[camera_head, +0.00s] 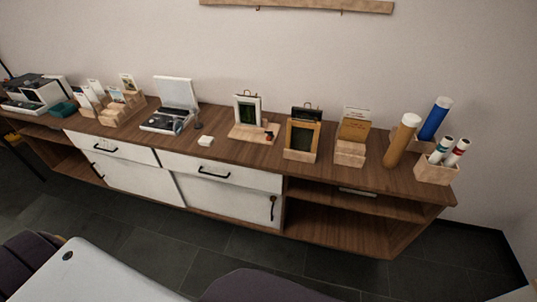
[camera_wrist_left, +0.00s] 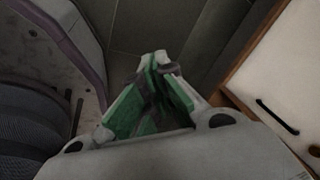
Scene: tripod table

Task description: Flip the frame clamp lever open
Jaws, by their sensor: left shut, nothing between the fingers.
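A small picture frame (camera_head: 247,109) with a light border and dark green middle stands on a wooden base (camera_head: 243,132) on the sideboard. A small dark and reddish part (camera_head: 268,134) sits at the base's right end; it may be the clamp lever, but it is too small to tell its position. My left gripper (camera_wrist_left: 165,68) shows only in the left wrist view. It is shut and empty over the dark floor, apart from the sideboard front. Neither gripper shows in the head view.
A white cabinet front (camera_wrist_left: 285,75) with a black handle is at right in the wrist view.

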